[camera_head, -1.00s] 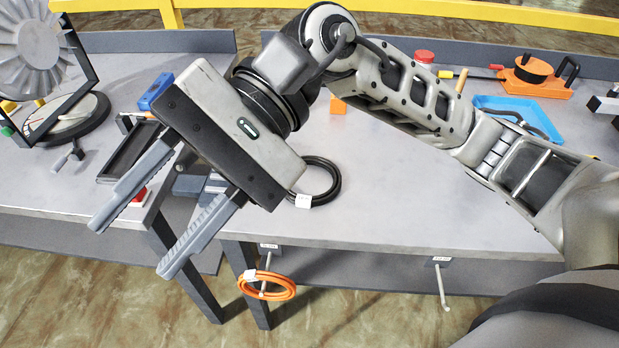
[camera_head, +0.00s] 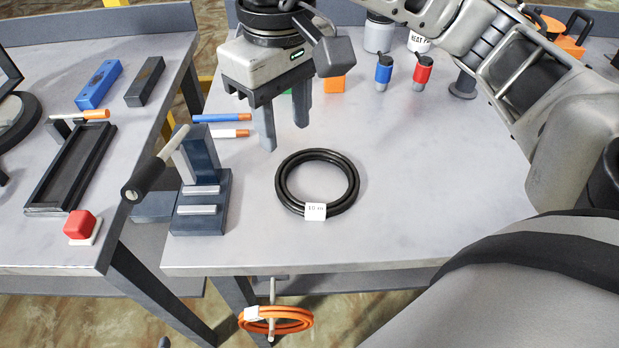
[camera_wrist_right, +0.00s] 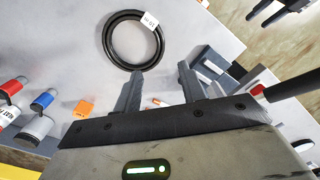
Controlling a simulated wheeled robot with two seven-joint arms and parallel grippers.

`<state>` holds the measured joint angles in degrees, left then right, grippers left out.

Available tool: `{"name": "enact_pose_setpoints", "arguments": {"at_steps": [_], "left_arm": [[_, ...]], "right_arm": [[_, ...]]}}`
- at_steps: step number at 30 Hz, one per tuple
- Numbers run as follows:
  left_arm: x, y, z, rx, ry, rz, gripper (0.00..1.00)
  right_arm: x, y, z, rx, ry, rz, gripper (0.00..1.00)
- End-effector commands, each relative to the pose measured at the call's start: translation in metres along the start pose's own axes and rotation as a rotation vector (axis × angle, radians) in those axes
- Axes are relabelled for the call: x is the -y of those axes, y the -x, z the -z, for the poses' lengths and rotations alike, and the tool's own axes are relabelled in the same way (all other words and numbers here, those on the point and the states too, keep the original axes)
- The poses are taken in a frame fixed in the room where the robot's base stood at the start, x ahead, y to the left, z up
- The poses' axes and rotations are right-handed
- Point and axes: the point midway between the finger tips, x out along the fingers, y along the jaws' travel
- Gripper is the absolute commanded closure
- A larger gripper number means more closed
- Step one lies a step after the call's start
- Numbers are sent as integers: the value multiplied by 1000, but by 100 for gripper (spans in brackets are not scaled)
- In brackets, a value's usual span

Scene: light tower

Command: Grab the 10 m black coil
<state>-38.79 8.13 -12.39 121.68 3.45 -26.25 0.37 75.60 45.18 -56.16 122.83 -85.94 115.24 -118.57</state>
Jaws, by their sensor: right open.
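The black coil (camera_head: 347,172) lies flat on the right-hand grey table, with a white tag that seems to read 10 m. It also shows in the right wrist view (camera_wrist_right: 107,43), just beyond the fingertips. My right gripper (camera_head: 285,138) is open and empty, fingers pointing down, behind the coil and slightly to its left in the head view. In the wrist view the right gripper (camera_wrist_right: 160,76) has its fingers apart with nothing between them. They do not touch the coil.
A dark press-like fixture (camera_head: 203,190) stands left of the coil. Blue and red bottles (camera_head: 384,72) and an orange block (camera_head: 333,84) are behind it. An orange coil (camera_head: 285,322) hangs on a hook below the front edge. The tabletop right of the coil is clear.

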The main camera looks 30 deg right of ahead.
Motion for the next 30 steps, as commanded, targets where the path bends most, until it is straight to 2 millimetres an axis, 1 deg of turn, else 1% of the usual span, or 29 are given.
{"name": "enact_pose_setpoints", "arguments": {"at_steps": [1, 3, 6, 10, 13, 20, 24, 27, 30], "left_arm": [[0, -1, -1, -1, 2, -1, 46], [0, -1, -2, -3, 5, -3, 46], [-1, -2, -3, -6, 9, -5, 46], [-1, -4, -4, -10, 15, -7, 46], [-1, -4, -5, -11, 18, -9, 46], [-2, -3, -2, -14, 20, -9, 46], [-1, 0, 2, -13, 14, -6, 46], [-1, -1, 1, -12, 11, -4, 46], [-1, -1, 0, -8, 11, -4, 46]], "right_arm": [[1, -12, -1, 6, 2, 2, 59], [1, -27, -2, 9, 4, 4, 59], [1, -50, -2, 8, 2, 4, 59], [2, -74, -2, 7, 2, 5, 59], [1, -86, -1, 3, 2, 4, 59], [1, -100, -2, 4, 1, 2, 59], [0, -122, -4, 8, 1, 3, 59], [0, -136, -2, 4, -1, 3, 59], [0, -143, -2, 3, 1, 2, 59]]}}
